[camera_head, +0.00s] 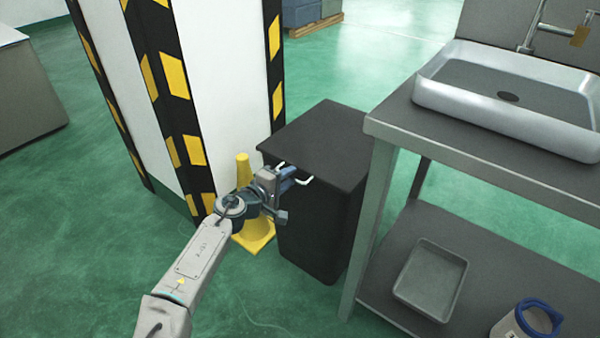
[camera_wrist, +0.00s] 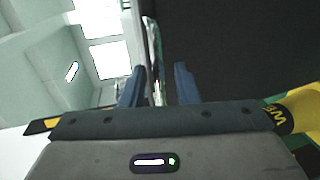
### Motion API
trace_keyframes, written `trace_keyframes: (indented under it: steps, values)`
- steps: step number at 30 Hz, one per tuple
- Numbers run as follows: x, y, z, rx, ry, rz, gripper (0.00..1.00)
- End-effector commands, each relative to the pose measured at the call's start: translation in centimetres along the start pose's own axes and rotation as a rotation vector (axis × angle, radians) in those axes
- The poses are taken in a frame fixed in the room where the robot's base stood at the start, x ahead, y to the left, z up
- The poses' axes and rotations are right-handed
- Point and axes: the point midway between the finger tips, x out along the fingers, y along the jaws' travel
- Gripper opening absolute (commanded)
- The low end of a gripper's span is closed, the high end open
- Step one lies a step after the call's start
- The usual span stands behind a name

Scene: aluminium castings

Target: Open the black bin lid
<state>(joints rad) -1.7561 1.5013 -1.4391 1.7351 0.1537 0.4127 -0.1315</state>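The black bin stands between the striped pillar and the steel table in the head view, its dark body (camera_head: 310,230) upright. Its flat black lid (camera_head: 325,140) lies closed on top. A pale handle (camera_head: 305,181) shows at the lid's front edge, partly hidden by my gripper (camera_head: 287,177). In the wrist view the two blue fingers of my gripper (camera_wrist: 158,80) stand apart, with a thin pale strip, likely the handle, between them. A gap shows beside the right finger. Contact with the handle cannot be told.
A yellow cone (camera_head: 256,232) stands left of the bin, behind my arm. The striped pillar (camera_head: 215,90) is close on the left. The steel table (camera_head: 400,125) with a sink (camera_head: 440,95) is close on the right.

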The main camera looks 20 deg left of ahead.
Motion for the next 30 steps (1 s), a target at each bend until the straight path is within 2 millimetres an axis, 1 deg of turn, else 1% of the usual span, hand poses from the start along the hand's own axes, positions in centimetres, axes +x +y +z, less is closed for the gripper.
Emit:
trace_keyframes:
  steps: [12,14,15,23,26,30]
  values:
    - [1.0,0.0,0.6,0.003,-0.010,0.000,0.28]
    - [1.0,0.0,0.6,0.003,-0.010,0.000,0.11]
    - [1.0,0.0,0.6,0.003,-0.010,0.000,0.00]
    - [0.8,0.2,0.5,0.003,-0.008,-0.003,0.00]
    - [0.4,0.7,0.3,0.003,-0.002,-0.011,0.00]
    - [-0.6,1.9,-0.3,0.001,0.012,-0.037,0.00]
